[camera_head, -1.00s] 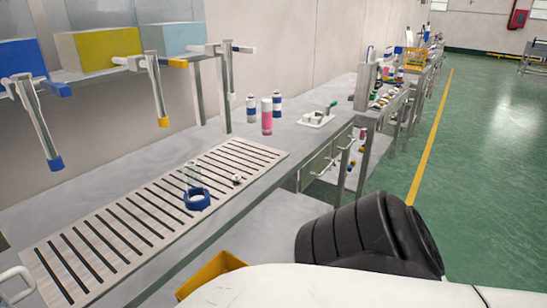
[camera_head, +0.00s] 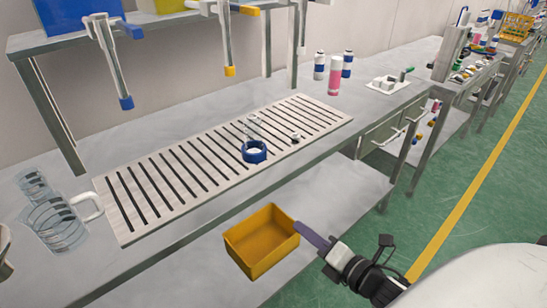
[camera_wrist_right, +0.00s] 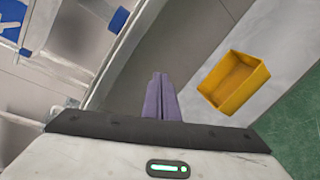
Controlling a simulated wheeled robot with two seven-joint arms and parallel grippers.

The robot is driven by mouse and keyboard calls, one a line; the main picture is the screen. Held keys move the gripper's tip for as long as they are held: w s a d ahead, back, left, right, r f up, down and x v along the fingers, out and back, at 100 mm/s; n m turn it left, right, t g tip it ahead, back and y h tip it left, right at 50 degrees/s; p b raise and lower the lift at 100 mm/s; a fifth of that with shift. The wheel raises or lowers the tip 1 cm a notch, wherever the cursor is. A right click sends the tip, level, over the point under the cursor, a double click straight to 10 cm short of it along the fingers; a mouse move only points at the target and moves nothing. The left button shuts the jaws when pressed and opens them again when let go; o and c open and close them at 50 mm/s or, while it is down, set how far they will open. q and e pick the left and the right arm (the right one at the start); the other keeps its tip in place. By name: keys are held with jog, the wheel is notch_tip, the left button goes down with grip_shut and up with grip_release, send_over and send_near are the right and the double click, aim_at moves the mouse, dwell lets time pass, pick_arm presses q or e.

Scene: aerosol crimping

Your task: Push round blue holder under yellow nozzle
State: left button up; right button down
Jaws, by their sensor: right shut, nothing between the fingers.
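The round blue holder (camera_head: 254,152) sits on the slatted grate (camera_head: 140,170) on the bench, with a clear glass bottle (camera_head: 252,130) standing in it. The yellow nozzle (camera_head: 230,71) hangs from the rack above and behind the holder, to its left. A blue nozzle (camera_head: 126,103) hangs further left. My right gripper (camera_head: 312,238) is low at the bench's front, beside the yellow bin, well below and right of the holder. Its purple fingers (camera_wrist_right: 161,98) are together and empty in the right wrist view. My left gripper is not in view.
A yellow bin (camera_head: 262,240) stands on the lower shelf; it also shows in the right wrist view (camera_wrist_right: 234,82). A glass jug (camera_head: 58,222) stands at the left of the bench. A pink can (camera_head: 334,76) and two blue-and-white bottles stand at the back right. A small part (camera_head: 295,137) lies on the grate.

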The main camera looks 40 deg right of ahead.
notch_tip(320, 180, up, 10)
jog(key=w+d+n+t+y, duration=0.1)
jog(key=w+d+n+t, duration=0.15)
jog(key=n, duration=0.95)
jog(key=n+p, duration=0.1)
jog(key=p, duration=0.2)
send_near(262, 154)
jog(key=w, duration=0.6)
jog(key=shift+w, duration=0.25)
